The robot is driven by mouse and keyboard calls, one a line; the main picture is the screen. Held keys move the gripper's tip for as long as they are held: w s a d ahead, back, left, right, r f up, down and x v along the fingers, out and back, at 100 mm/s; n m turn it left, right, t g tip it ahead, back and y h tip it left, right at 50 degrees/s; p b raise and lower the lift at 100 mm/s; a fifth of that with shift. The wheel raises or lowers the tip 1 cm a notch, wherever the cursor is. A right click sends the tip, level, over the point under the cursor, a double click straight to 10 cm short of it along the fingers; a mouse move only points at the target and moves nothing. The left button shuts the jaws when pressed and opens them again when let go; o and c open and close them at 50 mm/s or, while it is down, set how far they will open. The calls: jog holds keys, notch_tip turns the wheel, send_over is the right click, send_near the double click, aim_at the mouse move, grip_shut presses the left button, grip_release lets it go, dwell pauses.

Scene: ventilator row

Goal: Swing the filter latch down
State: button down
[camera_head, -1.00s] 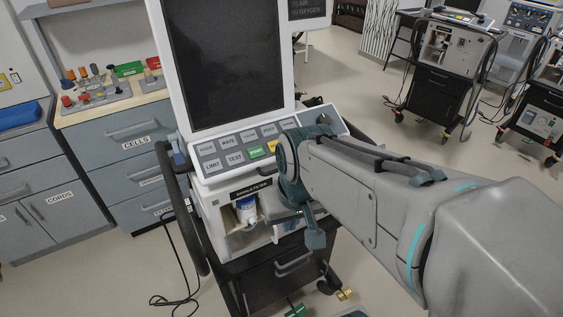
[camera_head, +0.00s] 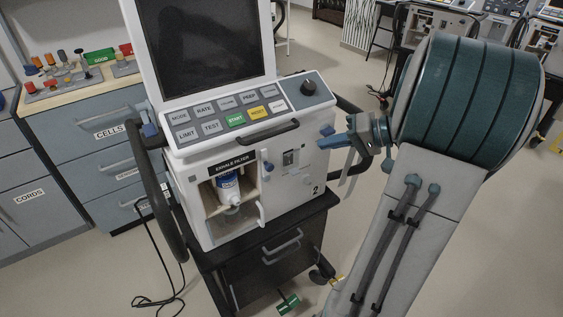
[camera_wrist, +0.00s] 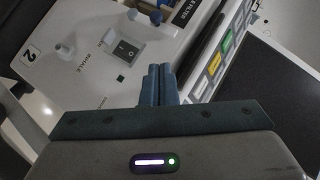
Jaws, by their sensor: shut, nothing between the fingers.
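The white ventilator (camera_head: 285,170) has an open compartment under a black EXHALE FILTER label (camera_head: 232,164). A filter canister (camera_head: 228,187) with a blue band sits upright inside. My gripper (camera_head: 325,136) is right of the front panel, apart from the latch. In the wrist view my gripper (camera_wrist: 160,70) is shut and empty, with its fingers pointing toward the panel.
A switch plate (camera_head: 291,158) lies between the latch and my gripper. A grey handle bar (camera_head: 268,132) juts out above the compartment. A white clear-edged flap (camera_head: 261,213) stands at the compartment's lower right. A drawer cabinet (camera_head: 90,150) is at left. Floor at right is free.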

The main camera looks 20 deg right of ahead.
jog(key=shift+d+t, duration=0.3)
jog(key=shift+d, duration=0.25)
send_near(270, 161)
jog(key=w, duration=0.3)
jog(key=a, duration=0.1)
jog(key=a+f, duration=0.1)
jog(key=a, duration=0.1)
jog(key=shift+w+a+f, duration=0.1)
jog(key=shift+w+f, duration=0.15)
jog(key=shift+f, duration=0.05)
jog(key=shift+a+f, duration=0.3)
jog(key=shift+a, duration=0.05)
jog(key=shift+s, duration=0.1)
jog(key=shift+a+b, duration=0.1)
jog(key=shift+b, duration=0.45)
